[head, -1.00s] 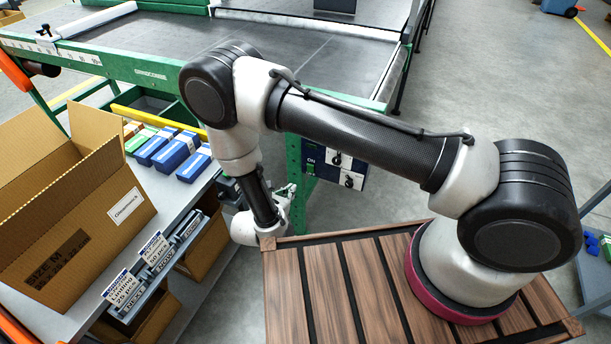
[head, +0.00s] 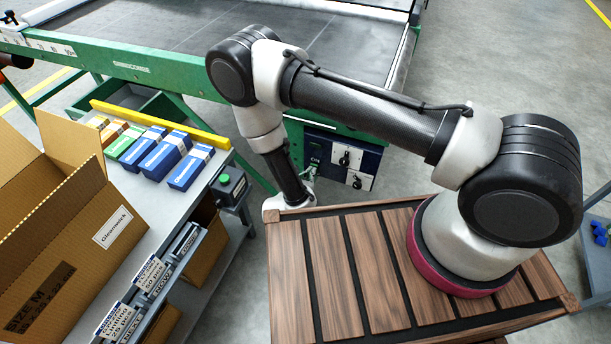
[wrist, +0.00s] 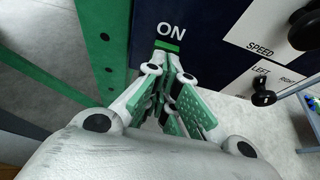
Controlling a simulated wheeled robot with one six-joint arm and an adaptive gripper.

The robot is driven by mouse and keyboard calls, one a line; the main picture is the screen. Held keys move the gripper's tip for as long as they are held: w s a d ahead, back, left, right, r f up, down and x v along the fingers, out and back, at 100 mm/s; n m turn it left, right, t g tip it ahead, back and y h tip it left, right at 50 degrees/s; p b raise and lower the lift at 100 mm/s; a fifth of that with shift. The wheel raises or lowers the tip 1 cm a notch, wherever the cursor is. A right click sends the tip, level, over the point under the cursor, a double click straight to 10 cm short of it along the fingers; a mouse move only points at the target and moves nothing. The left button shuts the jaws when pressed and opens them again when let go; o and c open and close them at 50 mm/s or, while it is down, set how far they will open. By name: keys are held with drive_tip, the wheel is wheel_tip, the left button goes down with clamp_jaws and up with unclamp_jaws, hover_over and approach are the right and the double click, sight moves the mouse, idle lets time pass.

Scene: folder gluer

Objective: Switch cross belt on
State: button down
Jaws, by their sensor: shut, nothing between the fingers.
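A selector knob (wrist: 263,94) marked LEFT and RIGHT and a SPEED knob (wrist: 304,30) are on the white part. My gripper (wrist: 168,80) is shut and empty, its green-padded fingers pointing at the green strip. I cannot tell if they touch it. In the head view my arm and wooden top partly hide the gripper.
A green machine leg (wrist: 100,50) stands close left of the fingers. A side bench (head: 215,160) carries an open carton (head: 75,225), several small boxes (head: 165,155) and a small black box with a green button (head: 225,180). Open floor lies right of the panel.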

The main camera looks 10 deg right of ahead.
drive_tip(key=shift+w, duration=0.1)
drive_tip(key=shift+w+d+r, duration=0.25)
drive_tip(key=shift+w+r, duration=0.05)
drive_tip(key=shift+w, duration=0.1)
drive_tip(key=shift+r, duration=0.15)
drive_tip(key=shift+r, duration=0.65)
drive_tip(key=shift+s+a, duration=0.1)
